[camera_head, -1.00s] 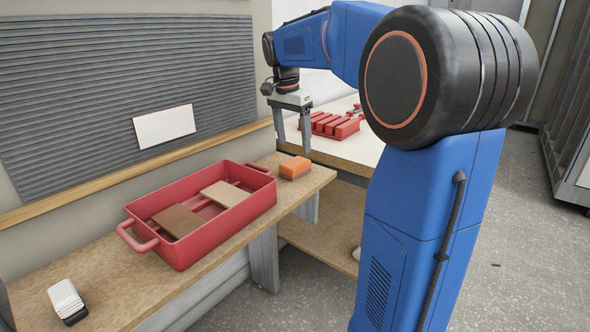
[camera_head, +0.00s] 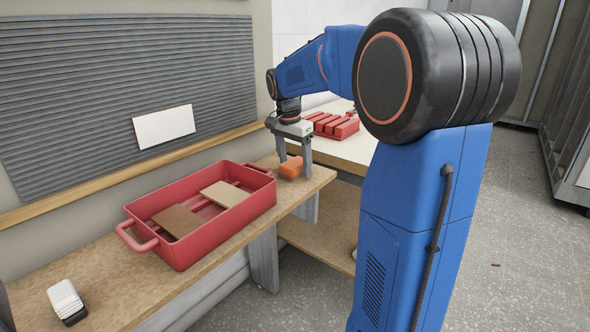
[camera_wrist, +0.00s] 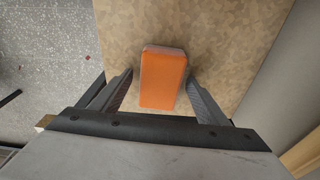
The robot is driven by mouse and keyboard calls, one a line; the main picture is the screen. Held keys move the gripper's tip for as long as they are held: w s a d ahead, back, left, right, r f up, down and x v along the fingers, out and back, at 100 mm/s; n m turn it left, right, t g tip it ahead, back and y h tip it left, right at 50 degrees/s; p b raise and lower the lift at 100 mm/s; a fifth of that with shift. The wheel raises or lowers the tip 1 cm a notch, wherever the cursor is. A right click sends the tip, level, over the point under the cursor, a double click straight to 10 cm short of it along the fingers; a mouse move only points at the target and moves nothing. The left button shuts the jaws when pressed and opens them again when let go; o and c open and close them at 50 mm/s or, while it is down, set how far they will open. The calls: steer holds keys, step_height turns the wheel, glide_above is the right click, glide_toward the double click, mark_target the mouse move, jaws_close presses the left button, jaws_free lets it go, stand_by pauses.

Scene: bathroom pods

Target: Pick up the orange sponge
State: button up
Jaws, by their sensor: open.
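The orange sponge (camera_head: 290,168) lies on the right end of the wooden shelf, just right of the red tray. My gripper (camera_head: 295,168) is lowered over it, with one finger on each side of the sponge in the head view. In the wrist view the sponge (camera_wrist: 163,80) is an upright orange block between the two open fingers of my gripper (camera_wrist: 160,82). Gaps show between the sponge and both fingers, so neither appears to touch it. The right finger partly covers the sponge in the head view.
The red tray (camera_head: 187,253) with a brown and a tan tile stands close left of the sponge. A white-and-black brush-like item (camera_head: 67,302) lies at the shelf's left end. A red rack (camera_head: 333,125) sits on the table behind. The shelf edge is close to the sponge.

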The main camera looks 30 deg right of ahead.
mark_target(295, 162)
steer(key=c, duration=1.1)
steer(key=shift+r, duration=0.15)
step_height(295, 162, up, 10)
steer(key=shift+f, duration=0.1)
steer(key=shift+o, duration=1.1)
steer(key=shift+c, duration=0.8)
